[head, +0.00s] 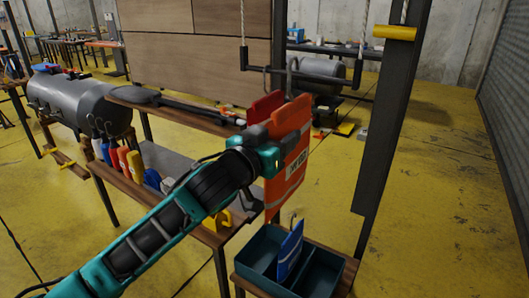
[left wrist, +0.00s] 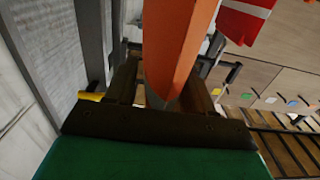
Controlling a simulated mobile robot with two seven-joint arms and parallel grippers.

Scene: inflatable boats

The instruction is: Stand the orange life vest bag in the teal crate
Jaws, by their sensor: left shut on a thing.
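The orange life vest bag (head: 290,172) has pale bands and a small white label and hangs upright in the air. My left gripper (head: 284,148) is shut on its upper part. In the left wrist view the bag (left wrist: 178,45) shows edge-on between the fingers (left wrist: 165,95). The teal crate (head: 254,256) stands on a low wooden stand, below the bag and apart from it. A blue bag (head: 290,252) with a hook stands in the crate near its divider. The crate's floor is mostly hidden. My right gripper is not in view.
A red bag (head: 264,106) hangs from a bar just behind the held bag. Several coloured bags stand on a shelf at left, near a grey cylinder (head: 80,102). A dark post (head: 391,115) rises right of the crate. Yellow floor (head: 450,200) is clear at right.

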